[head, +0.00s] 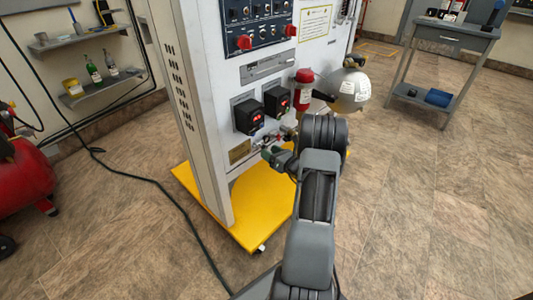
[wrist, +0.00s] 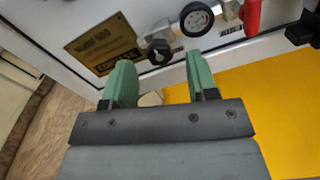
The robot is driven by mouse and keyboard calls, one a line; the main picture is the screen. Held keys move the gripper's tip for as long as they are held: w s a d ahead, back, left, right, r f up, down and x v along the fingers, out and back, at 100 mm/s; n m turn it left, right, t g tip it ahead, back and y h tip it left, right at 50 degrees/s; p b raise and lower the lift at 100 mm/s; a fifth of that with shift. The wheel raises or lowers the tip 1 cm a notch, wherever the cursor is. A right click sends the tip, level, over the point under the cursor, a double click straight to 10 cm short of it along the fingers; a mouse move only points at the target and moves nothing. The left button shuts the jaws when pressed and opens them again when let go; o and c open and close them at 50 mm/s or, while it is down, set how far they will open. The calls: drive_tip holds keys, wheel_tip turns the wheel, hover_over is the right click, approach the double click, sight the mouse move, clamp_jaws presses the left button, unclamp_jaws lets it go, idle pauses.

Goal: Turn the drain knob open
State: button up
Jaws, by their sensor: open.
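A black round knob (wrist: 159,52), which I take for the drain knob, sits on the lower part of the white panel, between a brass-coloured plate and a pressure gauge. My gripper (wrist: 161,72) is open, with its two green fingers apart and pointing at the panel. The knob shows in the gap between the fingertips, a little beyond them, and I see no contact. In the head view my gripper (head: 276,156) is close to the panel's lower fittings. The knob cannot be made out clearly there.
The gauge (wrist: 196,19) and a red handle (wrist: 252,15) are to the right of the knob. The brass-coloured plate (wrist: 103,44) is to its left. The yellow base (head: 262,200) spreads below the panel.

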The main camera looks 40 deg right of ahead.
drive_tip(key=shift+w+a, duration=0.2)
drive_tip(key=shift+w, duration=1)
drive_tip(key=shift+c, duration=0.5)
drive_tip(key=c, duration=0.8)
